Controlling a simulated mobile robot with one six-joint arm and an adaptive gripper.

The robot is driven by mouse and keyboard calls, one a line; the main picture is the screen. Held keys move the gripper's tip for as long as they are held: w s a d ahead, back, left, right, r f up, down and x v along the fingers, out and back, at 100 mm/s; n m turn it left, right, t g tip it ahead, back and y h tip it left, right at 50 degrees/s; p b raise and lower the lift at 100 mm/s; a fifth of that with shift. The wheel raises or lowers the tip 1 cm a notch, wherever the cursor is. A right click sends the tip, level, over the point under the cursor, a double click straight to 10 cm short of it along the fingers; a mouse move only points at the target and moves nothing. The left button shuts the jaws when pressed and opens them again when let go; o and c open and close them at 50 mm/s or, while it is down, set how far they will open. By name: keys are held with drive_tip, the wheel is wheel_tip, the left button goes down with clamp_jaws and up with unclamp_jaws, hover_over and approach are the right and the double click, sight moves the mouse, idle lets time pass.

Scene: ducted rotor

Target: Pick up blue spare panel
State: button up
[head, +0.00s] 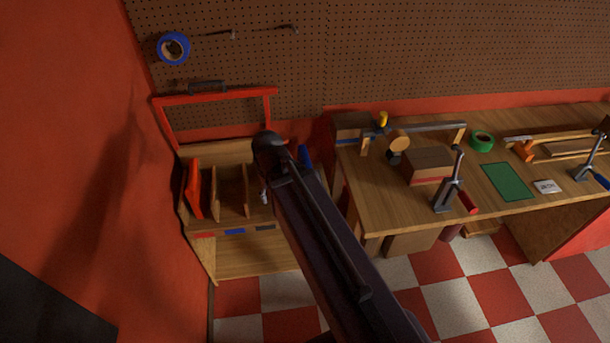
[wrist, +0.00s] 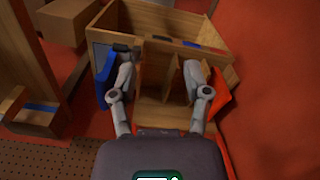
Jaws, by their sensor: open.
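The blue spare panel shows in the wrist view (wrist: 104,88) at the left side of the wooden rack (wrist: 190,20), just outside my left finger. Whether they touch is unclear. In the head view only a strip of the blue panel (head: 304,155) shows beside my dark arm, at the rack's right side. My gripper (wrist: 158,72) is open over the rack, its grey fingers spread with nothing between them. A wooden divider lies between and below the fingers. In the head view my arm hides most of the gripper.
A red panel (head: 194,188) stands at the rack's left in the head view. Small coloured labels, including a blue one (head: 234,231), mark the rack's front. A red wall (head: 60,150) is close on the left. A workbench (head: 400,205) with clamps and tape stands to the right.

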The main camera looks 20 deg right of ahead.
drive_tip(key=o, duration=0.3)
drive_tip(key=shift+f, duration=0.15)
drive_tip(key=w+d+f+m+t+y+b, duration=0.2)
drive_tip(key=w+d+f+t+y+b, duration=0.2)
drive_tip(key=w+d+f+b, duration=0.75)
drive_tip(key=w+d+f+m+t+b, duration=0.2)
drive_tip(key=w+d+f+t+b, duration=0.1)
drive_tip(key=d+b, duration=0.5)
drive_tip(key=w+d+f+m+t+b, duration=0.2)
drive_tip(key=w+d+f+t+b, duration=0.2)
drive_tip(key=w+d+b, duration=0.2)
drive_tip(key=shift+w+d+f+b, duration=0.2)
drive_tip(key=shift+d+f+b, duration=0.2)
drive_tip(key=shift+d+b, duration=0.95)
drive_tip(key=shift+a, duration=0.2)
